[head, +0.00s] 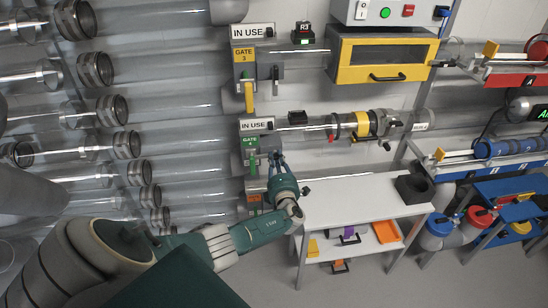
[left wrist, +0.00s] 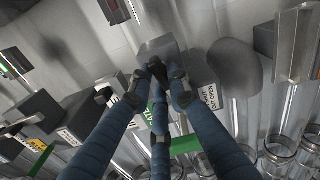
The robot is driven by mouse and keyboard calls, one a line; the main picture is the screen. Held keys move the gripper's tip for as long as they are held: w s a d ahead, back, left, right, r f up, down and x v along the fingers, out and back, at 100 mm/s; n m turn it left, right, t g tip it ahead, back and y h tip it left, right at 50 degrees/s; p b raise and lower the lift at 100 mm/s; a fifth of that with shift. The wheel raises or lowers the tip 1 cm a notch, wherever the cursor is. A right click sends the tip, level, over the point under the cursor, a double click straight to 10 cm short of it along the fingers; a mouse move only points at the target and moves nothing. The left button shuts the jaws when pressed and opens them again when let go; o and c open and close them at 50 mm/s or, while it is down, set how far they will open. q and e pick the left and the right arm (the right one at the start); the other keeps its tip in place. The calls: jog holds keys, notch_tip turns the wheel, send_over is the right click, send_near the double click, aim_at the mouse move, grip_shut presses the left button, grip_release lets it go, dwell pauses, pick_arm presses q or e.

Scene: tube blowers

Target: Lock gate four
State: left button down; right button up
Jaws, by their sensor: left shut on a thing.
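Gate four (head: 250,143) has a green label under a white IN USE sign (head: 256,125), on the wall left of centre in the head view. A green handle (head: 254,158) hangs below the label. My left gripper (head: 275,157) reaches up to the right side of this gate. In the left wrist view its three blue fingers (left wrist: 160,76) are closed together on a small dark knob (left wrist: 157,90), mostly hidden between the fingertips. A green strip (left wrist: 186,146) shows behind the fingers. My right gripper is not in view.
Gate three (head: 244,56), with a yellow label and handle, is above. A black lock-like piece (head: 305,32) marked R3 sits on its tube. A white table (head: 365,200) holding a dark block (head: 414,188) stands right of my left forearm. Clear tubes cover the left wall.

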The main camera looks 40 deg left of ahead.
pick_arm(q)
jog(key=shift+m+p, duration=0.35)
jog(key=shift+m, duration=0.45)
jog(key=shift+f+m, duration=0.1)
jog(key=shift+m, duration=0.2)
jog(key=c, duration=1.6)
grip_release()
jog(key=shift+c, duration=0.2)
jog(key=shift+d, duration=0.2)
jog(key=v, duration=1.1)
jog(key=shift+s+d, duration=0.3)
